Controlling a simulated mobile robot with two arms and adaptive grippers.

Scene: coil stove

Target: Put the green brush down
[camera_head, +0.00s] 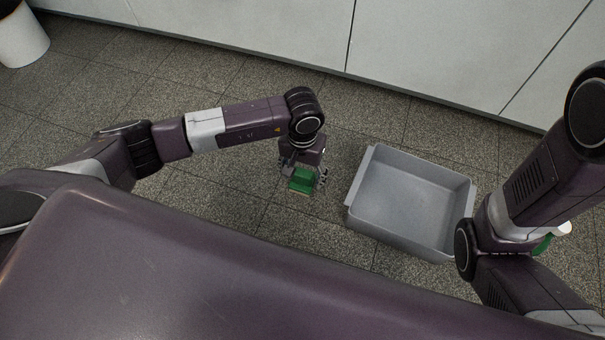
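The green brush (301,181) is a small green block between the fingers of my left gripper (304,178). The gripper points down, left of the grey bin, and its fingers sit on both sides of the brush. Whether the brush touches the floor cannot be told from this view. My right arm comes in at the right edge, and its gripper is hidden or out of the picture.
An empty grey bin (360,219) stands on the tiled floor right of the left gripper. A white and green object (544,243) shows partly behind my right arm. White cabinets (300,25) line the back. A white bucket (22,42) stands at the top left. Floor left of the gripper is clear.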

